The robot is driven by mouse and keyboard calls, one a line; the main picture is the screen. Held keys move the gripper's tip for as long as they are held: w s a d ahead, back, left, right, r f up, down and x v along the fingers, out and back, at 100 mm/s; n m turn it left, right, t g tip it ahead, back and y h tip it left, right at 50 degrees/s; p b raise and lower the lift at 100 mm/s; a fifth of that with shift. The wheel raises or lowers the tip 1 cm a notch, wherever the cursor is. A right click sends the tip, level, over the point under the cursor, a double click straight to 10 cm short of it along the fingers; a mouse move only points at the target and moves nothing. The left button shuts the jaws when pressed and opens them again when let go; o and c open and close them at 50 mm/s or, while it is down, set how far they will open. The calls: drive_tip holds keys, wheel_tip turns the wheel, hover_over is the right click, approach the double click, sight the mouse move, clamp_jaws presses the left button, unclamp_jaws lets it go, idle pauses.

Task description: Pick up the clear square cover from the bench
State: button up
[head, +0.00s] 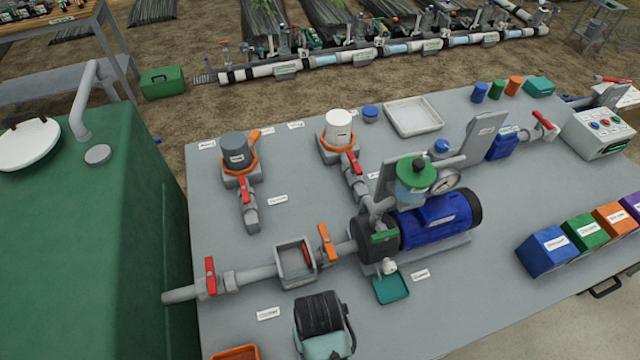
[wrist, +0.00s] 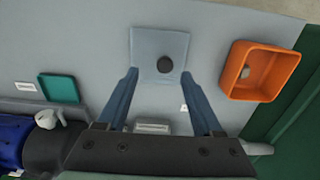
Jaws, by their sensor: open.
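The clear square cover (wrist: 148,45) lies flat on the grey bench in the wrist view. It is a pale, see-through plate with a dark round knob (wrist: 165,64) on it, a little off its middle. My gripper (wrist: 160,73) is open and empty, with its two blue fingers wide apart. In the picture the fingertips lie on either side of the cover's lower edge, near the knob's level. The gap in height between fingertips and cover is hard to tell. I cannot make out the cover in the head view.
An orange tray (wrist: 235,78) with something small inside lies right of the cover. A teal tray (wrist: 59,88) lies to its left, by the blue pump (wrist: 12,142). In the head view, a valved pipe (head: 258,273) and open strainer box (head: 281,270) cross the bench (head: 300,215).

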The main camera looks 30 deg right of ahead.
drive_tip(key=shift+w+a+f, duration=0.1)
drive_tip(key=shift+f, duration=0.85)
drive_tip(key=shift+w+a+f, duration=0.15)
drive_tip(key=shift+f, duration=0.75)
drive_tip(key=shift+w+a+f, duration=0.1)
drive_tip(key=shift+f, duration=0.85)
clamp_jaws()
